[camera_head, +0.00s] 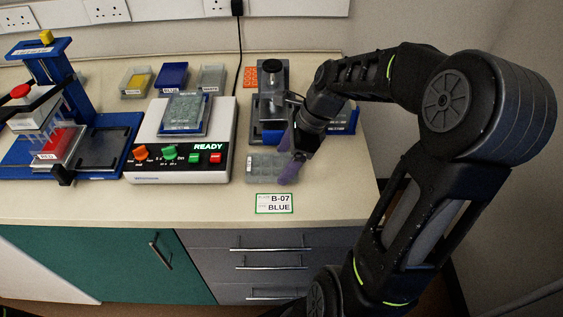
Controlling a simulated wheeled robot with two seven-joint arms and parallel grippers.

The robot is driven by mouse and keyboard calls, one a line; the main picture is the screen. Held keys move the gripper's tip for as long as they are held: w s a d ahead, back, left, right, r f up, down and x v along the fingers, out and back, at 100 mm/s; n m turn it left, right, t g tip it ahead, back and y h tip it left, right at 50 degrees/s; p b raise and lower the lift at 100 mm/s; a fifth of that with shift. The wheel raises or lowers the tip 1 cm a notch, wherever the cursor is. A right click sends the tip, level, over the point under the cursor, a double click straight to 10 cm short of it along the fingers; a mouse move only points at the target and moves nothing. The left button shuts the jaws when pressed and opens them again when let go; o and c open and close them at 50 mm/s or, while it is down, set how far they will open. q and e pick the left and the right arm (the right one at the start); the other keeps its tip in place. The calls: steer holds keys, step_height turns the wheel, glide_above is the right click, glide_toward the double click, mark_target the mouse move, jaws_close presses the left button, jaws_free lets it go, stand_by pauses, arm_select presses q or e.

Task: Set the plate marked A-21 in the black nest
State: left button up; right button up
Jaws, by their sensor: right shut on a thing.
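My right gripper (289,157) reaches in from the right, its purple fingers at the right part of a pale grey, clear-looking plate (262,168) low over the front of the bench. It appears shut on this plate; whether the plate touches the bench cannot be told. No A-21 mark is readable. A dark-framed bed (108,149) on the blue stand at left may be the black nest, but I cannot be sure. Another clear plate (185,113) lies on the white device (150,165) reading READY. My left gripper is not in view.
A card (274,203) reading B-07 BLUE lies at the front edge. A grey and black device (272,93) stands behind my right gripper. A blue stand (47,62) holds a red block (60,145). Several small boxes line the back, including a blue one (172,76).

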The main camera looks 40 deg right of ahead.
step_height(320, 180, up, 10)
steer(key=shift+f, duration=0.25)
steer(key=shift+f, duration=0.1)
stand_by(0.5)
